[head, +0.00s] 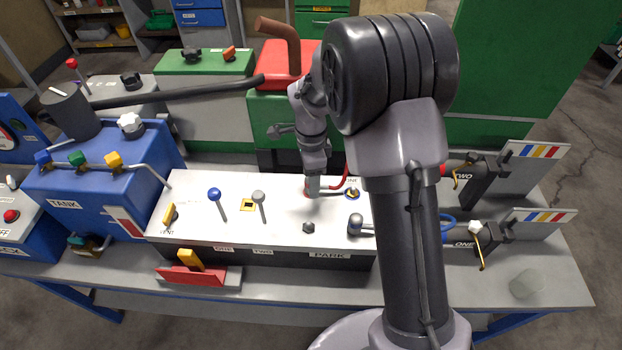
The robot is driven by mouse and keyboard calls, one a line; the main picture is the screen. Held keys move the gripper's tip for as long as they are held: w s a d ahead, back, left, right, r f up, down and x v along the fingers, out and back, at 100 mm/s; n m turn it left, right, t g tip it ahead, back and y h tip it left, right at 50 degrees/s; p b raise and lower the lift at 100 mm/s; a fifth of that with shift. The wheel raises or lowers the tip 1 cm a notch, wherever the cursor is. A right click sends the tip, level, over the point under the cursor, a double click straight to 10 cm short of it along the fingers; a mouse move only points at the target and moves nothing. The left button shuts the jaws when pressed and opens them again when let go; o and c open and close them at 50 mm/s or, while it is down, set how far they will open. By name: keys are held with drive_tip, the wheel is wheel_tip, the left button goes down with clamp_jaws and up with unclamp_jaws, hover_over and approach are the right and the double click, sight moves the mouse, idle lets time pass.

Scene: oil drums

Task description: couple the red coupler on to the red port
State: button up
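My gripper (313,188) is pointed down, low over the right part of the white-topped panel (190,228). A small patch of red shows at its tip, and a red hose (340,181) curves away from there to the back right. This may be the red coupler, but the tip is too small and covered to tell. I cannot tell whether the fingers are open or shut on it. A ring-shaped fitting (352,194) with blue and yellow sits just right of the gripper, by a partly hidden label. I cannot make out the red port; my arm hides part of the panel.
Levers with blue (214,194) and grey (258,197) knobs stand on the panel's left half. A blue tank (70,190) stands left. A long dark bar (170,93) crosses behind.

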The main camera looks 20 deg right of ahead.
wheel_tip(320, 180, up, 16)
drive_tip(key=p, duration=0.5)
drive_tip(key=s+a+r+n+t+b, duration=0.1)
drive_tip(key=s+r+n+t, duration=0.1)
drive_tip(key=s+r+n, duration=0.35)
drive_tip(key=s+a+r+n+t+y+b, duration=0.1)
drive_tip(key=s+n, duration=0.3)
drive_tip(key=s, duration=0.6)
drive_tip(key=s+a+r+n+t+y+b, duration=0.1)
drive_tip(key=s+n, duration=0.3)
drive_tip(key=s, duration=0.5)
drive_tip(key=shift+s+a+n+t+b, duration=0.35)
drive_tip(key=shift+a+t, duration=0.1)
drive_tip(key=shift+t, duration=0.45)
